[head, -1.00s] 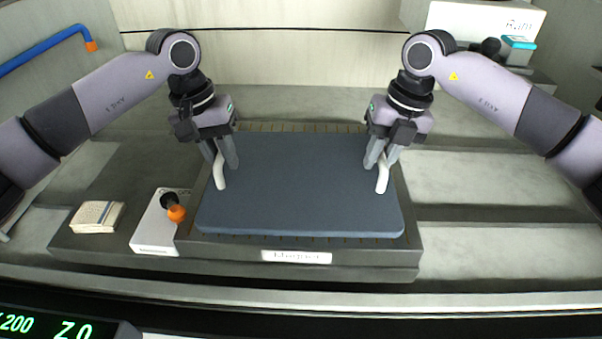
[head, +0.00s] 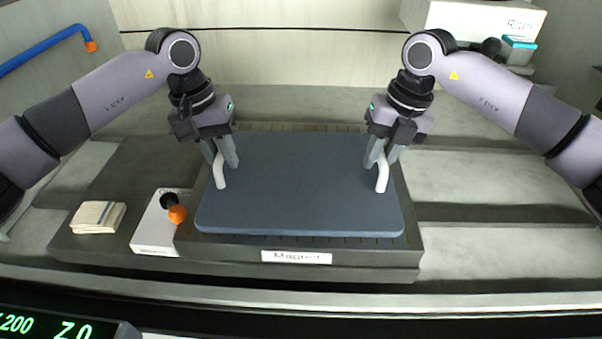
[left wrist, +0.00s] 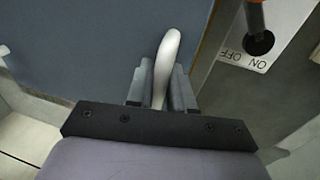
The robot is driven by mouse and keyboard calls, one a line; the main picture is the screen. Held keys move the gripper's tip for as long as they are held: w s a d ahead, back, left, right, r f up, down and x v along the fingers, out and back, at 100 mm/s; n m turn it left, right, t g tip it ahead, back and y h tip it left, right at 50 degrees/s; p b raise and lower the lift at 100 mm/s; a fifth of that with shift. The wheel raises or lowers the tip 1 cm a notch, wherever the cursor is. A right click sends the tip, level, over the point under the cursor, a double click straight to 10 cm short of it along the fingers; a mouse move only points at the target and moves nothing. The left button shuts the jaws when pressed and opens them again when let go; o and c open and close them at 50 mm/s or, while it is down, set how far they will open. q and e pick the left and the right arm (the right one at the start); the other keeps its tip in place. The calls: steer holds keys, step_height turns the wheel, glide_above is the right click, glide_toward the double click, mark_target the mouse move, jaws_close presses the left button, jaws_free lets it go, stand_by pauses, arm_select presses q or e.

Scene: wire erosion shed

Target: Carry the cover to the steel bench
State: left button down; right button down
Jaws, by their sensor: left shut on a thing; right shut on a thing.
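The cover (head: 300,185) is a flat blue-grey slab with a white handle near each side. It lies over the block labelled "Magnet" (head: 297,257) in the middle of the head view. My left gripper (head: 219,165) is shut on the left handle (head: 219,180). That white handle also shows between the fingers in the left wrist view (left wrist: 167,60). My right gripper (head: 382,160) is shut on the right handle (head: 382,182). I cannot tell whether the cover touches the block. I cannot pick out the steel bench.
Left of the magnet block stand a white switch box (head: 157,230) with an orange-tipped lever (head: 176,213) and a folded cloth (head: 97,217). A white box labelled "Ram" (head: 480,22) and a teal-topped box (head: 518,48) are at the back right. A green-lit display (head: 60,325) is at the front left.

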arm_select(q)
steer(key=shift+r, duration=0.25)
arm_select(e)
steer(key=shift+r, duration=0.2)
